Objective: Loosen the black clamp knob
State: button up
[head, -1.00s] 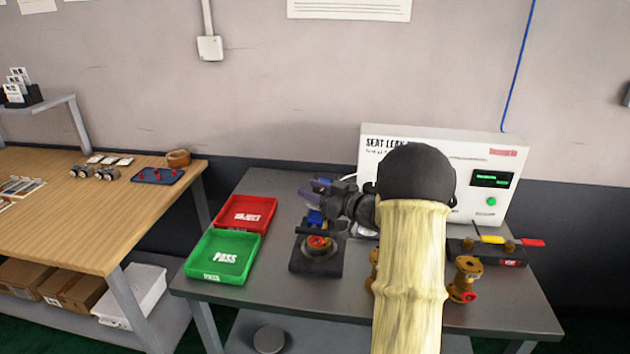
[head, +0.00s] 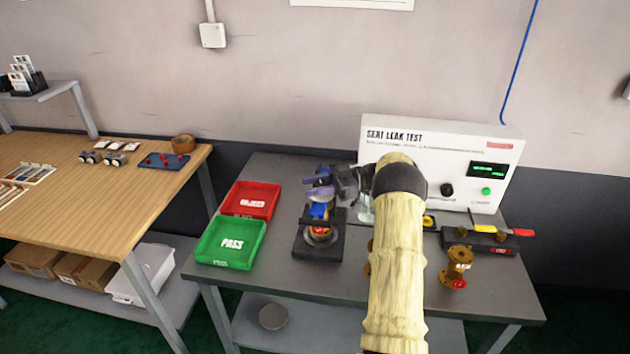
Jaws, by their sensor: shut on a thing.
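The clamp fixture is a dark block (head: 330,250) near the back left of the grey table in the head view. It carries a round red-orange and metal part (head: 319,232). A small blue part (head: 319,211) shows above that, just below my fingers. My gripper (head: 320,186), with purplish fingers, reaches in from the right over the back of the fixture. It is shut on the black clamp knob, which is mostly hidden by the fingers. The exact contact is too small to make out.
A red tray (head: 272,213) and a green PASS tray (head: 204,259) lie left of the fixture. The seat leak test box (head: 430,150) stands behind my arm. A brass valve (head: 458,262) and a dark tool block (head: 480,245) are to the right.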

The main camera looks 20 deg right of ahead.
jog(key=shift+s+n+g+p, duration=0.15)
jog(key=shift+n+g+p, duration=0.2)
jog(key=shift+n+g, duration=0.65)
jog(key=shift+g, duration=0.4)
jog(key=o, duration=1)
jog(key=shift+c, duration=0.2)
